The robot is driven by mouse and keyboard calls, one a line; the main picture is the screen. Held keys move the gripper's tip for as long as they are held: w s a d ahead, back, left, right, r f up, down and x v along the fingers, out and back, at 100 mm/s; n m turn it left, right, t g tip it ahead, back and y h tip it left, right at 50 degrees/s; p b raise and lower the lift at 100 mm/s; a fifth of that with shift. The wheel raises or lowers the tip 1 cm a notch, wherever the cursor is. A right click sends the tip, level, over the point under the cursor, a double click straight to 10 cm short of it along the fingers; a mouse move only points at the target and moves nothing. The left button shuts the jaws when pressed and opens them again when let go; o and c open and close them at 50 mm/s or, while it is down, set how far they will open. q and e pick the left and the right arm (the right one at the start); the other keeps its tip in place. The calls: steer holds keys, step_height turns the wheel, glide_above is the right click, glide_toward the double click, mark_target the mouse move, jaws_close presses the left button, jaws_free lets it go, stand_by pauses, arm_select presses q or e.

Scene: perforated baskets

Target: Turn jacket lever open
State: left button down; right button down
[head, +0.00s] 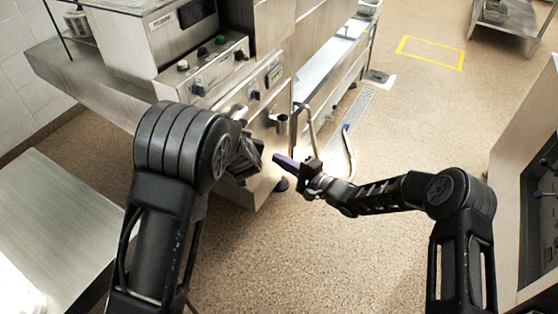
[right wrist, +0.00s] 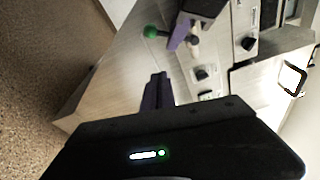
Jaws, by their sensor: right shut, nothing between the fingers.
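In the right wrist view a lever with a green ball knob (right wrist: 151,32) sticks out from the steel machine front. I cannot read any label on it, and the head view hides it behind my left arm. The purple finger of my left gripper (right wrist: 179,32) is just beside its stem; whether it touches, I cannot tell. In the head view my left gripper (head: 247,156) is largely hidden by its own arm. My right gripper (head: 276,156) is shut and empty, in front of the machine's lower front. Its purple fingers (right wrist: 157,92) point towards the machine, apart from the lever.
The steel machine (head: 262,108) carries dark knobs (right wrist: 203,74) on its front panel. A bent pipe (head: 310,130) and a blue-ended hose (head: 347,143) stand just beyond my right gripper. A steel table (head: 50,220) is at left. The floor at right centre is open.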

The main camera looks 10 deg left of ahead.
steer(key=w+a, duration=0.1)
steer(key=a, duration=0.8)
steer(key=shift+w+a+r, duration=0.15)
steer(key=shift+w+a, duration=0.05)
steer(key=shift+a, duration=0.05)
